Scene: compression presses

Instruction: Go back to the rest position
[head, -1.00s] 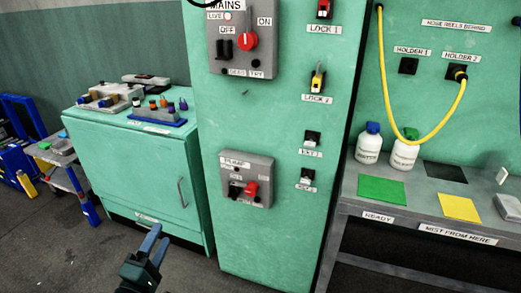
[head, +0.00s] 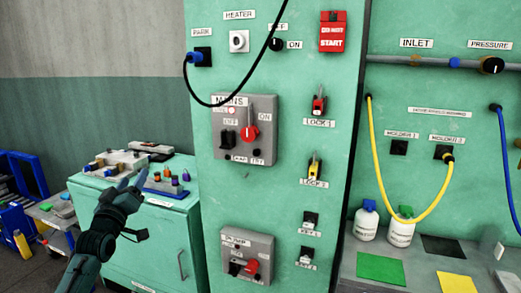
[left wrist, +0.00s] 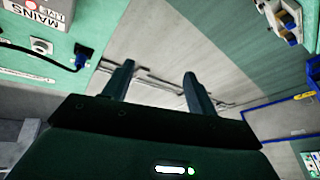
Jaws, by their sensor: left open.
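My left gripper (head: 128,190) is raised in front of the low green cabinet (head: 165,235) at the left in the head view. Its two fingers are spread in the left wrist view (left wrist: 158,80), with nothing between them. The fingers show against the wall and touch nothing that I can see. My right gripper is in neither view now.
The tall green panel carries the mains box (head: 243,128), the pump box (head: 246,257), two locks and a black cable (head: 222,104). A bench (head: 405,268) with two white bottles stands at the right. A blue rack (head: 25,175) is at the far left.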

